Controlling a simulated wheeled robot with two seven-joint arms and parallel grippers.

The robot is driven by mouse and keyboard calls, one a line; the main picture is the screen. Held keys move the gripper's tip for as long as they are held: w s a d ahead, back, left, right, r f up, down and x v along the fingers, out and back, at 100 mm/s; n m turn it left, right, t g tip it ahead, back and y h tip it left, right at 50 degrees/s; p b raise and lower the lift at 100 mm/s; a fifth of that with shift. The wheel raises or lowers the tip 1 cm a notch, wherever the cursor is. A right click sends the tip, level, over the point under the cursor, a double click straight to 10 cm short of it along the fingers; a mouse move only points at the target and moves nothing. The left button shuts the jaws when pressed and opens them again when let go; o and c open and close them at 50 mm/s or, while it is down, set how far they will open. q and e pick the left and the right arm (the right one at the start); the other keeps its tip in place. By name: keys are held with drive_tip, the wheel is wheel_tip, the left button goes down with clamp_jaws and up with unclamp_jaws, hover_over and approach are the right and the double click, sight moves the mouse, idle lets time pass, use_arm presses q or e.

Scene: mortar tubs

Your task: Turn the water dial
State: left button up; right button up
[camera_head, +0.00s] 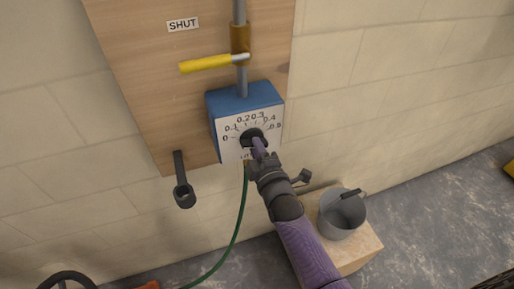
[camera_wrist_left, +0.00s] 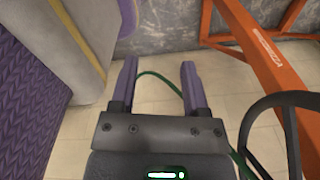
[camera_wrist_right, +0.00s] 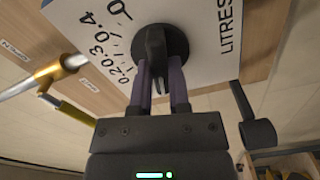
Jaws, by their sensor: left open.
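The water dial is a round black knob (camera_head: 250,133) with a raised grip bar, on the white face (camera_head: 228,150) of a blue box on a wooden board. The scale runs from 0 through 0.1, 0.2, 0.3 and 0.4, with "LITRES" below. My right gripper (camera_head: 258,149) is at the knob. In the right wrist view its two fingers (camera_wrist_right: 159,72) stand close on either side of the knob's grip bar (camera_wrist_right: 154,50). The exact setting is hard to read. My left gripper (camera_wrist_left: 160,70) is open and empty, away from the dial.
Above the box, a yellow lever (camera_head: 205,64) lies sideways on the pipe beneath a "SHUT" label (camera_head: 183,25). A dark hook-like holder (camera_head: 183,190) is at lower left. A grey bucket (camera_head: 342,218) stands on a block below right. A green hose (camera_head: 238,222) hangs down. Orange framework (camera_wrist_left: 262,45) is near my left gripper.

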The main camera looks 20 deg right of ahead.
clamp_jaws()
use_arm(q)
drive_tip(key=shift+d, duration=0.3)
drive_tip(key=shift+d, duration=0.15)
wheel_tip(320, 180, up, 2)
drive_tip(key=shift+d+r+p, duration=0.1)
drive_tip(key=shift+r+p, duration=0.05)
drive_tip(key=shift+p, duration=1.05)
use_arm(e)
drive_tip(key=m, duration=1.1)
drive_tip(key=shift+m, duration=0.4)
use_arm(q)
drive_tip(key=shift+w+a, duration=0.1)
drive_tip(key=shift+a, duration=0.1)
drive_tip(key=shift+a, duration=0.25)
